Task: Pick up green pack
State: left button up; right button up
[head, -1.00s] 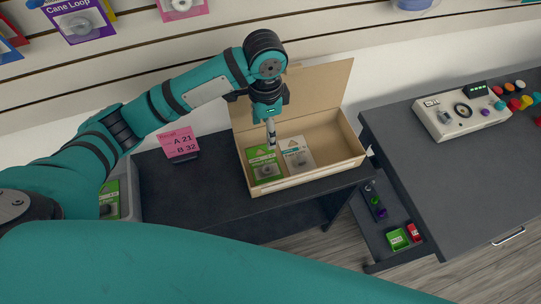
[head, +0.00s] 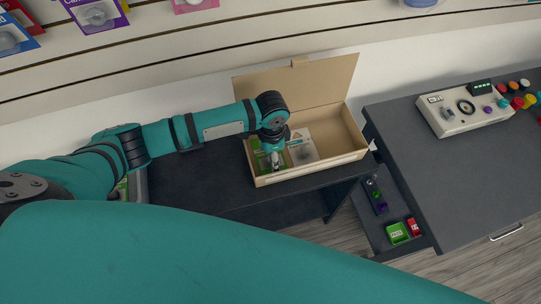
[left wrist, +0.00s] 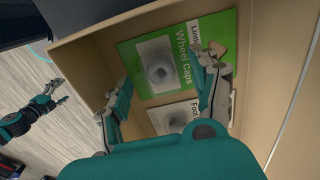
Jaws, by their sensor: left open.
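The green pack, labelled Wheel Caps (left wrist: 187,68), lies flat in an open cardboard box (left wrist: 88,60). In the head view the green pack (head: 256,158) is partly hidden by my left gripper (head: 275,162), which is inside the box above it. In the left wrist view my left gripper (left wrist: 168,68) is open, with one finger on each side of the pack's lower part; contact cannot be told. A white pack (left wrist: 172,116) lies beside the green one, also seen in the head view (head: 304,147). My right gripper (left wrist: 56,90) is small at the left wrist view's left edge.
The box has a raised back flap (head: 310,90) and low walls around the packs. It stands on a dark table (head: 200,192). A grey desk (head: 460,180) with a control panel (head: 466,112) stands to the right. A lower shelf there holds a green box (head: 397,233).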

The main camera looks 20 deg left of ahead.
pick_arm(q)
jog(key=shift+f, duration=0.75)
jog(key=c, duration=1.2)
jog(key=shift+c, duration=0.2)
jog(key=shift+r, duration=0.15)
notch_tip(320, 180, up, 10)
jog(key=shift+f, duration=0.1)
